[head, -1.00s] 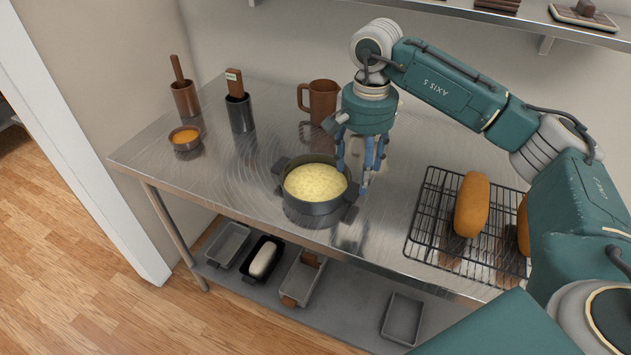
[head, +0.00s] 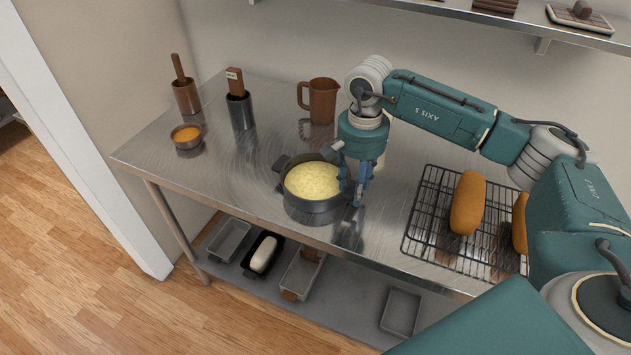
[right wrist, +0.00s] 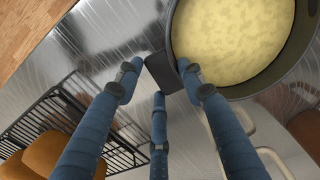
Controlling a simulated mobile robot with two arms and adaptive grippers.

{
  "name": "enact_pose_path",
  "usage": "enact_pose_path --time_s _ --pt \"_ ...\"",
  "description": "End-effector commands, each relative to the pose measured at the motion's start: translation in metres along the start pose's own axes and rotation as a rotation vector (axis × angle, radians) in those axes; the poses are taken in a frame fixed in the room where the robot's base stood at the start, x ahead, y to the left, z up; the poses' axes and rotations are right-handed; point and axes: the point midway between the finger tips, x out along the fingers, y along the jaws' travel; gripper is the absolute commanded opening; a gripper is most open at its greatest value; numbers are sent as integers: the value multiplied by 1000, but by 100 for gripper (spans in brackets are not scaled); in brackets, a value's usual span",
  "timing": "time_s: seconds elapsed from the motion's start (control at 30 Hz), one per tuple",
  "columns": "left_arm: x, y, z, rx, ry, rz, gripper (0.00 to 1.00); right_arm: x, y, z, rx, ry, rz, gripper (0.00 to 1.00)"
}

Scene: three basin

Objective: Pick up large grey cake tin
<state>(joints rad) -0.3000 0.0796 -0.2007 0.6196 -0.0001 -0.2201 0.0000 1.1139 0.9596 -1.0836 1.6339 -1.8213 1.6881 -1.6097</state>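The large grey cake tin (head: 315,209) is a round dark pot with two side handles, filled with pale yellow batter. It stands upright on the steel table, and its rim also shows in the right wrist view (right wrist: 287,68). My right gripper (head: 350,194) is at the tin's right side, pointing down. In the right wrist view its blue fingers (right wrist: 158,74) are spread apart, with the tin's dark handle (right wrist: 165,74) showing between and beyond the tips. I see no firm grip on the handle. My left gripper is not in view.
A wire rack (head: 425,225) with orange-brown loaves (head: 468,203) stands right of the tin. A brown jug (head: 322,101) is behind it. A small orange-filled bowl (head: 186,137) and two utensil holders are at the left. Several loaf tins lie on the shelf below.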

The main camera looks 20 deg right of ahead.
Motion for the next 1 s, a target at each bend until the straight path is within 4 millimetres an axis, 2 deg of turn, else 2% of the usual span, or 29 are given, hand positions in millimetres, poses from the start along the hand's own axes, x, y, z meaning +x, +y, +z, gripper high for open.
enact_pose_path --time_s 0.57,0.77,1.0 --pt "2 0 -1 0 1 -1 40 -9 -1 0 1 1 -3 5" --pt "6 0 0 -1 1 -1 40 -24 -1 -1 1 2 -4 5" --pt "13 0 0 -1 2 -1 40 -54 -2 -1 1 3 -6 5"
